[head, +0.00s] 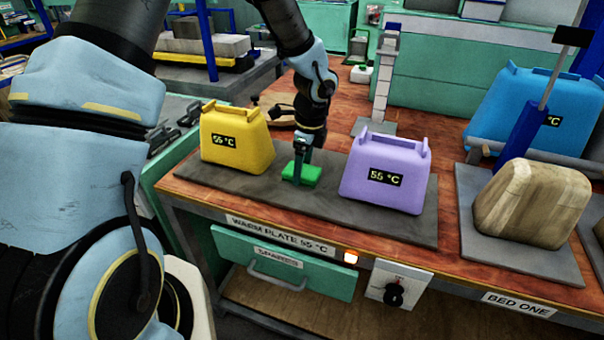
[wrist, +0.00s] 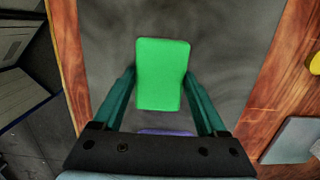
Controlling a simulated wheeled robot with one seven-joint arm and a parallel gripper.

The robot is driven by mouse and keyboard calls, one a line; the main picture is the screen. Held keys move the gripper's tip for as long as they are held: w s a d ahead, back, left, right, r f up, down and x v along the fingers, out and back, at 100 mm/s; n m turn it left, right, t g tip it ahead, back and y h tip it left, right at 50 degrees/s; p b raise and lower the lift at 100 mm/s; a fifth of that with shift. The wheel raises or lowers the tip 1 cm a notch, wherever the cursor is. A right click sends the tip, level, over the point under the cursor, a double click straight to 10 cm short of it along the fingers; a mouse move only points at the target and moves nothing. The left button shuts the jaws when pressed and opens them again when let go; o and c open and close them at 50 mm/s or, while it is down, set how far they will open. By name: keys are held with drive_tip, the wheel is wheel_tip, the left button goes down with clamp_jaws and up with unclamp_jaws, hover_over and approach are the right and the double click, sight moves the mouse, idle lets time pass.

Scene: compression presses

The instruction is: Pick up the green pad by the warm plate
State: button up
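The green pad (head: 310,175) is low over or on the dark grey warm plate (head: 250,185), between a yellow press block (head: 237,150) and a purple press block (head: 385,185), both showing 55 °C. My gripper (head: 300,174) points down at the pad, with one finger in front of it. In the wrist view, the pad (wrist: 162,75) lies between the tips of my two fingers (wrist: 160,75), whose ends come right up to its sides. I cannot tell whether they press on it or whether the pad touches the plate.
The yellow and purple blocks stand close on either side of my gripper. A wooden-looking block (head: 530,205) sits on a grey bed at the right, with a blue block (head: 520,110) behind. A white stepped column (head: 385,80) stands behind the plate. A drawer (head: 285,262) is below.

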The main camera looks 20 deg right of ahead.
drive_tip(key=c, duration=0.8)
drive_tip(key=shift+o, duration=0.2)
wheel_tip(320, 180, up, 10)
drive_tip(key=b, duration=0.1)
drive_tip(key=o, duration=0.8)
drive_tip(key=shift+c, duration=0.2)
drive_tip(key=c, duration=0.6)
drive_tip(key=shift+c, duration=0.3)
